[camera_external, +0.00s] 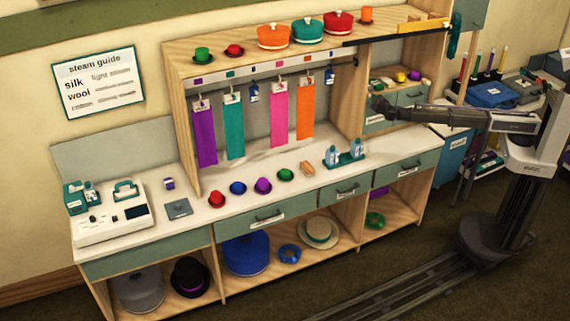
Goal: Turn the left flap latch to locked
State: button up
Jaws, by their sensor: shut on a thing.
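Two small grey-green flaps sit in the right bay of the wooden booth, below a little shelf; the left flap (376,125) and the right flap (411,97) are side by side. My arm reaches in from the right, and my dark gripper (379,107) is at the upper part of the left flap. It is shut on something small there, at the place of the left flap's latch. The latch itself is hidden behind the gripper or too small to make out, so its angle cannot be told.
Small coloured items stand on the shelf (421,83) just above the flaps. A bottle rack (351,157) stands on the white counter below my gripper. A wooden upright (352,93) is close on the left. Hanging coloured cloths (306,110) are further left.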

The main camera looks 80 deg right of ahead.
jog(key=n, duration=0.6)
jog(key=shift+n, duration=0.3)
dwell(0.4)
jog(key=o, duration=0.9)
jog(key=v, duration=1)
jog(key=shift+s+a, duration=0.25)
jog(key=shift+s, duration=0.05)
